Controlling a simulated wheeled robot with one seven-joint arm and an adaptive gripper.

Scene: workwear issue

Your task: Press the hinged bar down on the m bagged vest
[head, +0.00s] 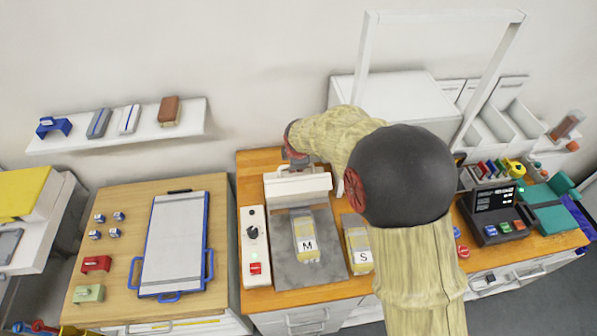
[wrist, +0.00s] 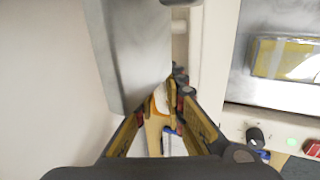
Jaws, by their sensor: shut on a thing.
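The bagged vest marked M (head: 306,240) lies flat on the grey plate (head: 292,275) of the sealer. It also shows at the right of the wrist view (wrist: 285,60). My arm covers part of the head view to the right.
A control box (head: 254,248) with a knob and red button stands left of the plate. A bag marked S (head: 358,258) lies right of the plate, close to my arm. A wall shelf (head: 120,133) is at the back.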

